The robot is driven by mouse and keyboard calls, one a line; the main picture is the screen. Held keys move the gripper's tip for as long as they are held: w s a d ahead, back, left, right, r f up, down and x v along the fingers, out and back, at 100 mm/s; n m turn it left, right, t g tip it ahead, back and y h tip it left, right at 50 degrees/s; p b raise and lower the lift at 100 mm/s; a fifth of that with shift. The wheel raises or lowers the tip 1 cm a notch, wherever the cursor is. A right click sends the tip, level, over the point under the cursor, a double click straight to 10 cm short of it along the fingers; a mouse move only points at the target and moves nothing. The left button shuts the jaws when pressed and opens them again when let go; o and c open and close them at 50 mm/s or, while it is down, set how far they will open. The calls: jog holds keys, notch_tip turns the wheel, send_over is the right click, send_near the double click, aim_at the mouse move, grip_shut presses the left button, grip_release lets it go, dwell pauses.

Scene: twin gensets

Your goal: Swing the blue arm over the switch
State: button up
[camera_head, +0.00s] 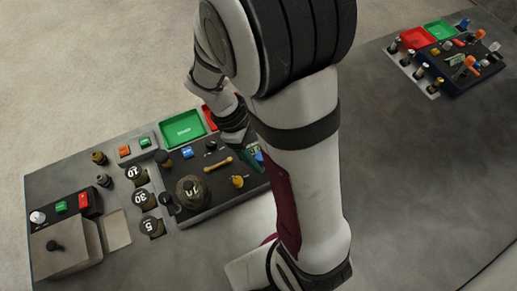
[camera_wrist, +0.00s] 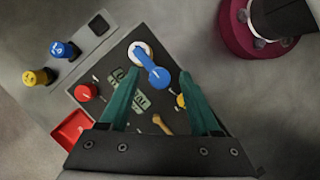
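The blue arm (camera_wrist: 151,66) shows in the wrist view as a short blue lever with rounded ends. Its upper end lies over a white round disc (camera_wrist: 136,47) near the dark panel's edge. It points down and right. My gripper (camera_wrist: 160,74) has two teal fingers spread apart, with the blue arm's lower end seen between the tips. I cannot tell whether they touch it. Which part is the switch is unclear. In the head view my arm hides this part of the panel, and only a bit of teal finger shows.
The dark panel (camera_wrist: 112,68) also bears a red knob (camera_wrist: 86,92) and a tan lever (camera_wrist: 161,124). Blue (camera_wrist: 64,50) and yellow (camera_wrist: 37,77) knobs stand left of it. A red tray (camera_wrist: 70,129) is below. A second console (camera_head: 452,62) stands at the far right.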

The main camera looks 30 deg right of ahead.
jog(key=v, duration=1.5)
jog(key=shift+r, duration=0.4)
jog(key=s+a+f+m+t+y, duration=0.1)
jog(key=s+f+m+y, duration=0.1)
jog(key=s+m, duration=0.5)
jog(key=s+a+f+m+t+y, duration=0.1)
jog(key=s+a+m+t+y, duration=0.1)
jog(key=s+m, duration=0.5)
jog(key=shift+s+f+m+y, duration=0.4)
jog(key=shift+s+y, duration=0.2)
jog(key=shift+s, duration=0.25)
